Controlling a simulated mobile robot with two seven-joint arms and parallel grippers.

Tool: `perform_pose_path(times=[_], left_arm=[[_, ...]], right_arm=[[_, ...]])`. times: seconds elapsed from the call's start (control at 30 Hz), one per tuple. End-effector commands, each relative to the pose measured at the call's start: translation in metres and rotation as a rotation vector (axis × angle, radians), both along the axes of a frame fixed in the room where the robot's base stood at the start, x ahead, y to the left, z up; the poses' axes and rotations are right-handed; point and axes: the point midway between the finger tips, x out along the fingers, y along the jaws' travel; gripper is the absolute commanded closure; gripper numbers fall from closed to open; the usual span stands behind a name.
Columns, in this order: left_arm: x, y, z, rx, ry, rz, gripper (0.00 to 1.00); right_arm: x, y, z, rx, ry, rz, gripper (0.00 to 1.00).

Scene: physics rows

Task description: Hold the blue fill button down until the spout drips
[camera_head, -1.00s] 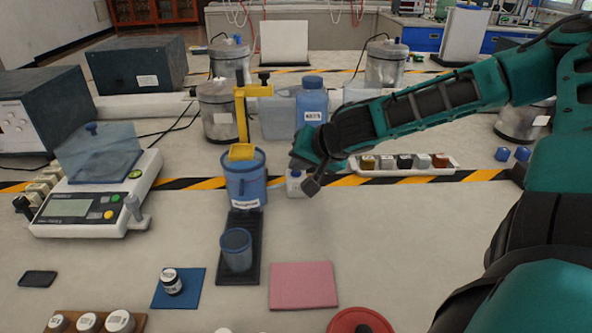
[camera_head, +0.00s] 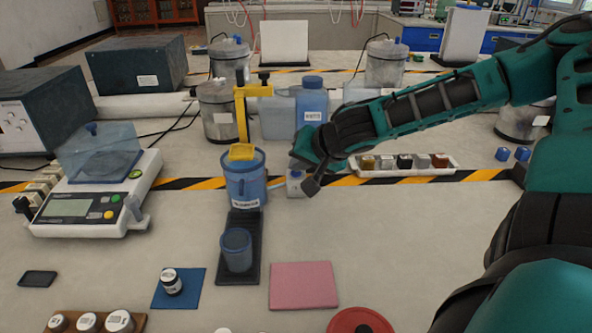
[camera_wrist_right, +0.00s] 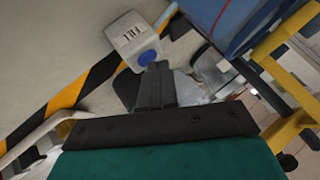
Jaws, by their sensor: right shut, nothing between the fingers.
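The white box (camera_head: 295,188) stands on the bench right of the blue reservoir. In the right wrist view it reads FILL (camera_wrist_right: 131,38), and its blue button (camera_wrist_right: 147,57) shows beside my fingertips. My right gripper (camera_head: 313,186) is shut and empty, its tips close by the box; I cannot tell whether they touch or press the button. The blue reservoir (camera_head: 245,184) stands upright behind a blue cup (camera_head: 237,250) on a black tray (camera_head: 240,277). I cannot make out the spout or any drip. My left gripper is out of view.
A yellow stand (camera_head: 241,117) rises behind the reservoir. A blue bottle (camera_head: 312,105) stands behind my right wrist. A rack of samples (camera_head: 405,172) lies to the right. A pink pad (camera_head: 303,287) lies in front, and a balance (camera_head: 90,208) stands at the left.

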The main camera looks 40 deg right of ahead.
Motion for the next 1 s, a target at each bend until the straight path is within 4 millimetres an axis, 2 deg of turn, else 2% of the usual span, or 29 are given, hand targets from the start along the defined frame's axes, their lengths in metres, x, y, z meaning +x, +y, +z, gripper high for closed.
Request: perform_pose_path(times=[0.17, 0.5, 0.83, 1.0], left_arm=[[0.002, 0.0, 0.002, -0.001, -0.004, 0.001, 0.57], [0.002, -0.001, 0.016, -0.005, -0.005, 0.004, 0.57], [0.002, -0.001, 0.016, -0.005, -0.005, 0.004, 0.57], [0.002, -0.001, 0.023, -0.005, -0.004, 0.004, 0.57]], right_arm=[[0.0, 0.0, 0.001, 0.001, 0.001, -0.001, 1.0], [0.0, 0.0, 0.018, 0.001, -0.001, 0.0, 1.0], [0.0, 0.0, 0.018, 0.0, 0.0, 0.0, 1.0], [0.0, 0.0, 0.027, 0.001, 0.0, -0.001, 1.0]])
